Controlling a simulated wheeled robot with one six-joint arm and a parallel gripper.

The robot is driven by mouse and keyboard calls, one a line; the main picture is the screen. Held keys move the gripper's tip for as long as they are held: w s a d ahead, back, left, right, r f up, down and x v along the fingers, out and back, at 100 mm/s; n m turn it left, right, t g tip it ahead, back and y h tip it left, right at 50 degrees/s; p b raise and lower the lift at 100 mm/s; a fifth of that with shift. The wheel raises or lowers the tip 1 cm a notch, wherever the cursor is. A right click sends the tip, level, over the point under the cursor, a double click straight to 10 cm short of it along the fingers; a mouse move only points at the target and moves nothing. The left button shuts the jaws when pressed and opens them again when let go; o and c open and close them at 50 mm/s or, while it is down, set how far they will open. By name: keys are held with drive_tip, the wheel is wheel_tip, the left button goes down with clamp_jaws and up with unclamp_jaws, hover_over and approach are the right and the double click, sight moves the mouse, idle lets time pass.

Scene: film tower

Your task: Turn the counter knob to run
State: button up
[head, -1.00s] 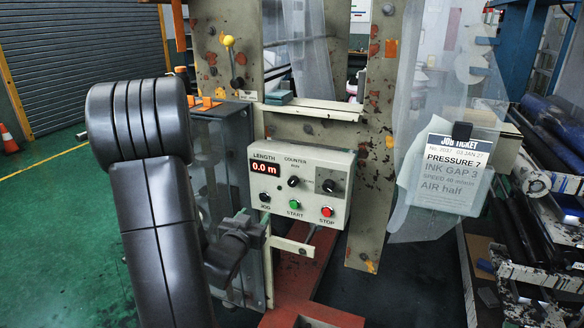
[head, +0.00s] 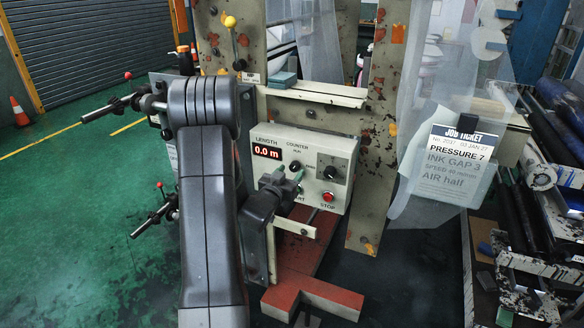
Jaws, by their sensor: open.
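The cream control panel (head: 341,145) is fixed to the machine frame in the middle of the head view. The small black counter knob (head: 295,166) sits under the COUNTER and RUN lettering; its pointer is too small to read. A red display reading 0.0 m (head: 267,152) is to its left. My gripper (head: 289,182) is open in front of the panel, just below the counter knob. It hides the JOG and START buttons, and I cannot tell whether it touches the panel.
A larger dark knob (head: 331,172) and the red STOP button (head: 328,197) are right of my gripper. A rail end (head: 296,228) juts out below the panel. Crank handles (head: 157,210) stick out at left. The job ticket (head: 460,155) hangs at right. Green floor is open at left.

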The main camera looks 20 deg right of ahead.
drive_tip(key=shift+x, duration=0.95)
drive_tip(key=shift+c, duration=0.2)
drive_tip(key=c, duration=0.9)
drive_tip(key=shift+f+n, duration=0.1)
drive_tip(key=shift+n, duration=0.3)
drive_tip(key=shift+n+b, duration=0.85)
drive_tip(key=shift+n, duration=0.05)
drive_tip(key=shift+n+b, duration=0.5)
drive_tip(key=shift+n, duration=1.2)
